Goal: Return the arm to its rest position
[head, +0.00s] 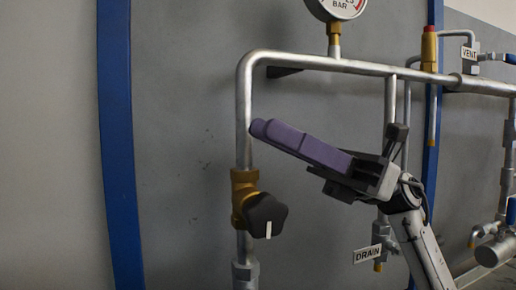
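My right gripper (364,170) is in the right half of the head view, its arm coming up from the lower right. Its dark fingers are shut on a long purple object (298,143), which juts up and to the left with a rounded end. That end appears in front of the grey panel, just right of the vertical pipe, above the brass valve. I cannot tell the depth gap to the pipe. The part of the object between the fingers is hidden. My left gripper is not in view.
A silver pipe (243,105) bends along the panel. A brass valve (243,190) with a black knob (266,215) sits on it. A pressure gauge (338,5) is above. DRAIN (367,255) and VENT (468,54) tags hang at right. The left side is clear.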

